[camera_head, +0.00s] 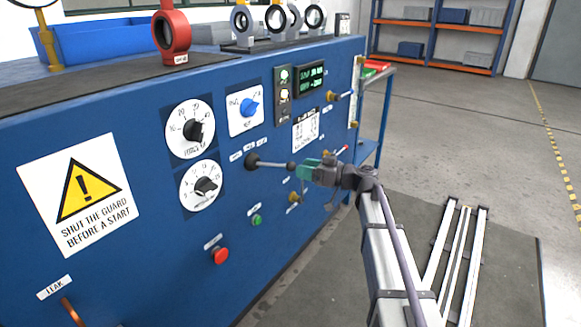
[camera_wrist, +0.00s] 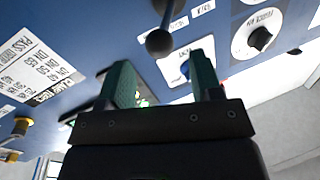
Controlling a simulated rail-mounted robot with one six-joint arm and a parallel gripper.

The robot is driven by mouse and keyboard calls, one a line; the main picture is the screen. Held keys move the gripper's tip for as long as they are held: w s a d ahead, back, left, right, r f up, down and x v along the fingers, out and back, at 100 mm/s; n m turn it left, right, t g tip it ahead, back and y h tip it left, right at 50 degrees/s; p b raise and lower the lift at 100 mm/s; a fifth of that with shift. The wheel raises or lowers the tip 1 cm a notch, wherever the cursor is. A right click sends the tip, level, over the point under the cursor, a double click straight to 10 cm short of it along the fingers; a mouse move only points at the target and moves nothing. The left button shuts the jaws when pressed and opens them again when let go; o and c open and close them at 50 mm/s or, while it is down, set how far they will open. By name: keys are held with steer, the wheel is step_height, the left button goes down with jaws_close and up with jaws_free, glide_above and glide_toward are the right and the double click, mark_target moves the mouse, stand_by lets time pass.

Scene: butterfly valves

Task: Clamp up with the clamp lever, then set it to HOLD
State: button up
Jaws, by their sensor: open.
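The clamp lever (camera_head: 272,163) appears to be the dark lever with a round base on the blue panel; its rod ends in a black ball knob (camera_head: 291,166). Three small label plates sit above its base, too small to read surely. My gripper (camera_head: 305,170), with green fingers, is just right of the knob. In the wrist view the knob (camera_wrist: 158,42) lies between and slightly beyond the two spread fingertips (camera_wrist: 162,62). The gripper is open, and I see no contact with the knob.
The panel also has two black dials (camera_head: 196,130), a blue selector (camera_head: 249,107), a green display (camera_head: 312,80), a red button (camera_head: 220,255) and a green button (camera_head: 256,220). Brass-coloured fittings (camera_head: 293,197) sit near my gripper. The floor to the right has metal bars (camera_head: 460,260).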

mark_target(291, 165)
steer(key=x, duration=0.5)
steer(key=shift+a, duration=0.1)
steer(key=shift+c, duration=0.3)
jaws_close()
